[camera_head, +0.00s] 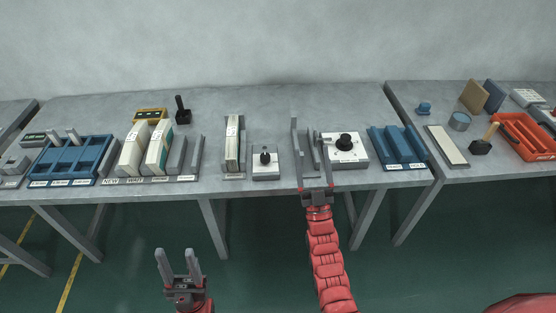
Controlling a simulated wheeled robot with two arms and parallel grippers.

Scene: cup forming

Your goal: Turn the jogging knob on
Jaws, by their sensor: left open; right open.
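Two knob units stand on the table, and I cannot read which is the jogging one. The larger white box (357,155) carries a black round knob (344,141). The smaller grey-white box (265,172) carries a small black knob (265,157). My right gripper (309,135) is open and reaches over the table's front edge, between the two boxes, just left of the larger one. It partly hides a grey holder behind it. I cannot tell whether it touches anything. My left gripper (176,255) is open and empty, in front of the table and low in the view.
Left on the table (225,102) are a blue compartment tray (73,160), cream upright files (145,148) and a black-handled tool (182,110). A blue grooved holder (397,150) stands right of the larger box. An orange bin (525,138) is on the right table. The table's back is mostly clear.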

